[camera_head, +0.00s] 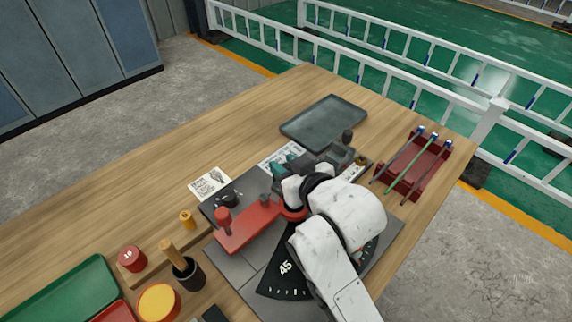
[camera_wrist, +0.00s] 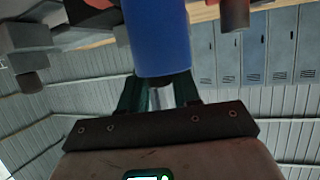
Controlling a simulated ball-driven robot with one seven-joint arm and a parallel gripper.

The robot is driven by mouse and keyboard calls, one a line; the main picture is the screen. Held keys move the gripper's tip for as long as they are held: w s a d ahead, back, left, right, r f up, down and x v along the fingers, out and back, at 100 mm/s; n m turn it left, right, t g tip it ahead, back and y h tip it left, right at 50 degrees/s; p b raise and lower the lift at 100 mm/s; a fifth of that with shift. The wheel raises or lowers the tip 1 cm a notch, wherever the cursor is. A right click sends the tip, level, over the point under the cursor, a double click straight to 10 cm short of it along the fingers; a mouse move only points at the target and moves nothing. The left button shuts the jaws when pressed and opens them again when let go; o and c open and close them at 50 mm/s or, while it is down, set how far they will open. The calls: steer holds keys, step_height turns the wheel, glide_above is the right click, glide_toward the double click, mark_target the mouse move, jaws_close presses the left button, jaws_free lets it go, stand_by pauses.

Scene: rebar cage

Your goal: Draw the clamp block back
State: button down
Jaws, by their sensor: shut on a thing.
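My gripper (camera_head: 283,166) is at the middle of the dark machine bed, with its teal fingers beside a dark grey block (camera_head: 337,155) with a black knob. This may be the clamp block; I cannot be sure. In the wrist view my gripper (camera_wrist: 160,92) is shut around the lower part of a blue cylindrical handle (camera_wrist: 158,38), with one finger on each side. The handle is hidden in the head view. What it joins to is unclear.
A red arm with a knob (camera_head: 247,228) and a black angle scale (camera_head: 284,270) lie on the bed near my arm. A grey tray (camera_head: 325,122) is behind, and a red rack (camera_head: 413,168) with rods is at right.

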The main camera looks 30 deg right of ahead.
steer(key=shift+w+a+r+p, duration=0.1)
steer(key=shift+w+a+p, duration=0.1)
steer(key=shift+w+p, duration=0.35)
steer(key=c, duration=0.9)
jaws_free()
steer(key=shift+w, duration=0.1)
steer(key=v, duration=1)
steer(key=shift+s, duration=0.4)
